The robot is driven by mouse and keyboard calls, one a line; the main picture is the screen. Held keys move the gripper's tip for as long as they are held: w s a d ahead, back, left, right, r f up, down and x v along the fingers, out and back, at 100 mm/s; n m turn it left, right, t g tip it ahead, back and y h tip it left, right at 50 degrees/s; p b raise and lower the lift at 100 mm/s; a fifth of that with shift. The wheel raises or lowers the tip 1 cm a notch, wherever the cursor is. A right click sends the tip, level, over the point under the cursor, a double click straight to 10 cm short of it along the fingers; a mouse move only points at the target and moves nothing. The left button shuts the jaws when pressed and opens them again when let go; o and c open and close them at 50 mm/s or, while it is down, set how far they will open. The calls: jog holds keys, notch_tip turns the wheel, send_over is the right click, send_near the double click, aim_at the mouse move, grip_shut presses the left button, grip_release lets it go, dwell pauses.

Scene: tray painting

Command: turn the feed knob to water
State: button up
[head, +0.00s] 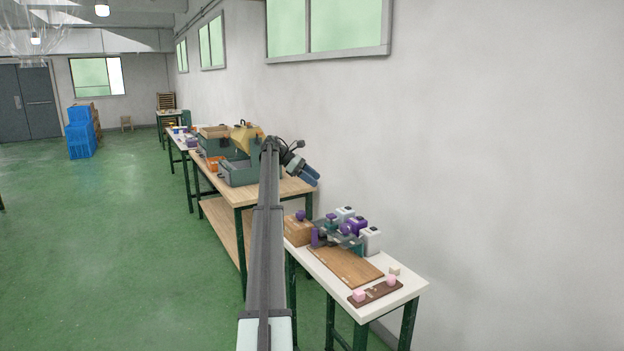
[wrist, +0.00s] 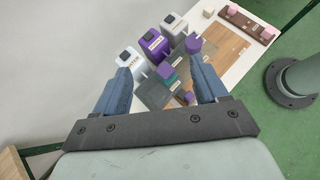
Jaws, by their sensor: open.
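My gripper (head: 312,176) is open and empty, above and behind the near white table in the head view. In the wrist view its two blue fingers (wrist: 160,66) are spread over the paint station. Purple knob-like parts stand there: one (wrist: 193,43) beside the board and one (wrist: 166,71) by a teal piece, seen between the fingers. The head view also shows a round purple knob (head: 346,229). I cannot tell which is the feed knob or its setting. A white container (wrist: 129,60) with dark lettering, perhaps WATER, is partly hidden by the left finger.
A purple container (wrist: 151,42) and a pale container (wrist: 174,27) stand along the wall side. A wooden board (head: 345,265) and a brown strip with pink blocks (head: 375,292) lie on the white table (head: 413,288). A wooden workbench (head: 290,190) with grey-green boxes stands behind.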

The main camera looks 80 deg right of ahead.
jog(key=m+g+h, duration=0.2)
jog(key=m+h, duration=0.5)
jog(key=m, duration=0.6)
send_over(301, 216)
jog(key=s+a, duration=0.2)
jog(key=a, duration=0.2)
notch_tip(301, 216, down, 10)
jog(key=r, duration=0.1)
jog(key=w+f+m+h, duration=0.1)
jog(key=m, duration=0.1)
jog(key=w+a+f+m+h, duration=0.1)
jog(key=m, duration=0.1)
jog(key=w+f+m+t+h, duration=0.1)
jog(key=f+m, duration=0.1)
jog(key=shift+w+a+f, duration=0.1)
jog(key=shift+w+a, duration=0.05)
jog(key=shift+a, duration=0.05)
jog(key=shift+w+a+f+m+t+h, duration=1.15)
jog(key=shift+w+f+m+t+h, duration=0.35)
jog(key=shift+w+f+m+h, duration=1.1)
jog(key=shift+m+y, duration=0.3)
jog(key=shift+y, duration=0.1)
jog(key=x, duration=1.3)
jog(key=shift+s+r, duration=0.25)
jog(key=shift+r, duration=0.15)
jog(key=shift+c, duration=0.4)
